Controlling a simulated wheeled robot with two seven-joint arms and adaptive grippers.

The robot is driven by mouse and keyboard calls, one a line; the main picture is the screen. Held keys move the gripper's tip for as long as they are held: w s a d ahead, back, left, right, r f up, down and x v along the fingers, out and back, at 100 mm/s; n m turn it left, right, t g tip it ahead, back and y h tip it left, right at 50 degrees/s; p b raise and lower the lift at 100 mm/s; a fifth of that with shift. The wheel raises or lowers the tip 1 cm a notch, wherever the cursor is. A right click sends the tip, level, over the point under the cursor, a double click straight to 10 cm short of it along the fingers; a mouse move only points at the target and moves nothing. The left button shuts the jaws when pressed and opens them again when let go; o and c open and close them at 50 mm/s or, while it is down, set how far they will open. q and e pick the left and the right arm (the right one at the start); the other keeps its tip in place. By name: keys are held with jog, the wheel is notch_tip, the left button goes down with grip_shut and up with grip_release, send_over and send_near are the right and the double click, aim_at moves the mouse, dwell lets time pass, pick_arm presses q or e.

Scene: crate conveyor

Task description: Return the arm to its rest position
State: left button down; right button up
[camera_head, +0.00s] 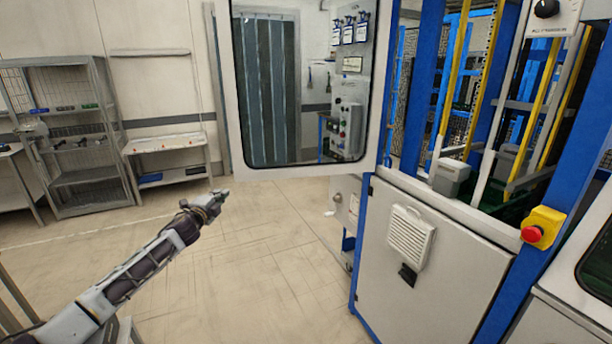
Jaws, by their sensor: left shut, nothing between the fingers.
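My left arm comes in from the lower left and stretches up and to the right over the floor. My left gripper (222,194) is at its end, near the middle left of the view. Its fingers are shut, with nothing seen between them. It is apart from the machine and the shelves. My right gripper is not in this view.
A machine cabinet (440,285) with blue posts stands at the right, with a red emergency button (532,234). Its windowed door (303,172) hangs open at the top middle. A wire shelf (90,183) and workbench (165,143) line the left wall. Floor between is clear.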

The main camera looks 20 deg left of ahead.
pick_arm(q)
jog(key=shift+n, duration=0.5)
